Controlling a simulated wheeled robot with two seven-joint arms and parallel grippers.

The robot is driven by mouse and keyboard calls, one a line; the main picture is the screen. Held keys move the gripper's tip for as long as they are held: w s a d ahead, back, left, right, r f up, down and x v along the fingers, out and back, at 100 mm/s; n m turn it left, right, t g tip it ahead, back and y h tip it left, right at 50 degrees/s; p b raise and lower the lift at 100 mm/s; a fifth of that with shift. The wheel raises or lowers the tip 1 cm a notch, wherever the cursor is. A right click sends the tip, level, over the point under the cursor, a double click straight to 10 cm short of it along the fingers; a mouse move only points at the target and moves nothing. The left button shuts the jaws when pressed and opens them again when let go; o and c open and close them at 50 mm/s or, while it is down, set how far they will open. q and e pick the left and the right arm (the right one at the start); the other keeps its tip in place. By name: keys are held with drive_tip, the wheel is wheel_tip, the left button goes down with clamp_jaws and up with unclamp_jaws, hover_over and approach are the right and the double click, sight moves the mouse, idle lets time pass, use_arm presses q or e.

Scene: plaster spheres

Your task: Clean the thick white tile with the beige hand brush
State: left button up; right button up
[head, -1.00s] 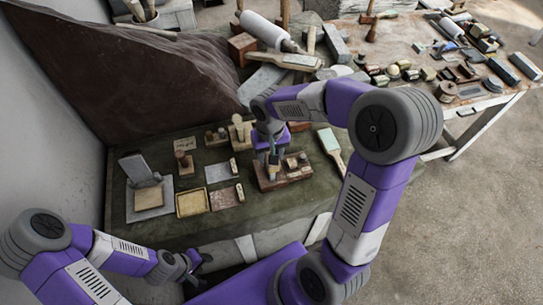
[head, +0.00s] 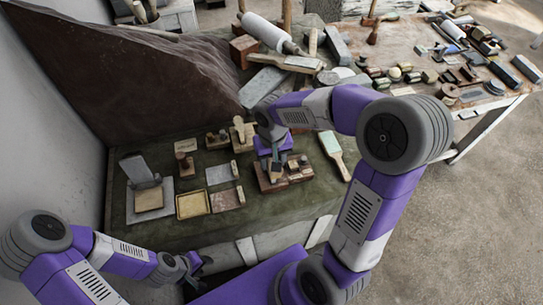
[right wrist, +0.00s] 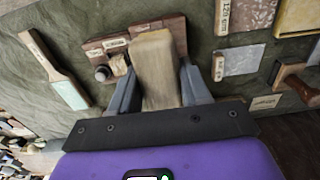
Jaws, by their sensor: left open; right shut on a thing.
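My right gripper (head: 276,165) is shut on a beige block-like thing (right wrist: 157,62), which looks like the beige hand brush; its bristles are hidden. It is over or on a brown wooden rack (right wrist: 112,40); I cannot tell whether it touches. A pale whitish tile (head: 221,173) lies flat on the dark green cloth left of the rack, and also shows in the right wrist view (right wrist: 238,61). I cannot judge its thickness. My left gripper (head: 196,266) is open and empty by the front edge of the bench.
A flat brush with a pale green head (head: 331,145) lies right of the rack. A yellow-rimmed tray (head: 193,204), a brown tile (head: 228,199) and a grey stand (head: 139,169) lie to the left. The cloth's front strip is clear. A cluttered table (head: 410,60) stands behind.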

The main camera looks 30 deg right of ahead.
drive_tip(key=shift+s+a, duration=0.2)
drive_tip(key=shift+s, duration=0.7)
drive_tip(key=shift+w, duration=0.1)
drive_tip(key=shift+w+d+r+p, duration=0.25)
drive_tip(key=shift+w+r+p, duration=0.45)
drive_tip(key=shift+w, duration=0.25)
drive_tip(key=shift+w, duration=0.1)
drive_tip(key=shift+w+d+f, duration=0.1)
drive_tip(key=shift+w+d, duration=0.1)
drive_tip(key=shift+w, duration=0.5)
drive_tip(key=shift+w+d+f, duration=0.1)
drive_tip(key=shift+w+d, duration=0.05)
drive_tip(key=shift+w, duration=0.5)
drive_tip(key=shift+f+b, duration=0.35)
drive_tip(key=shift+f, duration=0.25)
